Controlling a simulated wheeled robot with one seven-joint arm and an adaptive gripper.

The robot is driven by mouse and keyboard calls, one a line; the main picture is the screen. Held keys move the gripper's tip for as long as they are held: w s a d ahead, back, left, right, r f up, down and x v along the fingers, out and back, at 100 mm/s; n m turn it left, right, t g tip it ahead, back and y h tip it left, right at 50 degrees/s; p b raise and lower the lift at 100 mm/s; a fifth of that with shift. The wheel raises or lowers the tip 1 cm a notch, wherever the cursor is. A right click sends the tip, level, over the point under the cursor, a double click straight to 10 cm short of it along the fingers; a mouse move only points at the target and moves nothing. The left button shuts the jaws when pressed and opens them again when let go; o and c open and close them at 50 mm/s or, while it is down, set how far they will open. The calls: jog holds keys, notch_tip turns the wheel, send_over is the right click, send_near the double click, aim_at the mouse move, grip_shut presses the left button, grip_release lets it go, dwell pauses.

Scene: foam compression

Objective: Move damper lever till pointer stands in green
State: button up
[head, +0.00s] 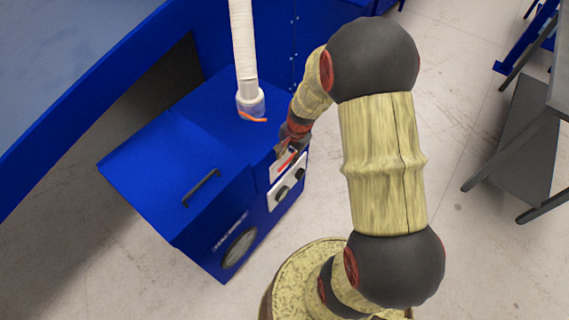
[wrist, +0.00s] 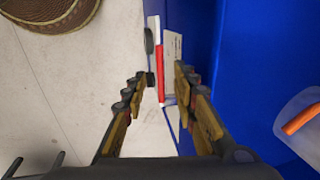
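An orange lever (head: 253,118) sticks out from the collar at the foot of the white pipe (head: 243,50), on top of the blue machine (head: 180,150). I take it for the damper lever. In the wrist view an orange piece (wrist: 303,118) on a pale collar shows at the right edge, outside my fingers. My gripper (wrist: 167,80) is open and empty, pointing down beside the machine's side panel. In the head view my gripper (head: 290,143) is partly hidden and small, close to the panel's upper end. I cannot make out a pointer or a green zone.
A white control panel (head: 289,180) with dark knobs and a red strip (wrist: 160,75) is on the machine's side. A black handle (head: 201,187) is on its sloped lid. Grey floor (head: 480,150) lies clear at right, before a grey metal stand (head: 520,140).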

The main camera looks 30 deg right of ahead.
aim_at(284, 165)
jog(key=f, duration=0.1)
jog(key=f+b, duration=0.1)
jog(key=f, duration=0.1)
jog(key=w+f, duration=0.1)
jog(key=f, duration=0.1)
jog(key=shift+a+b, duration=0.15)
jog(key=shift+b, duration=0.2)
jog(key=shift+r, duration=0.1)
jog(key=shift+c, duration=0.4)
grip_shut()
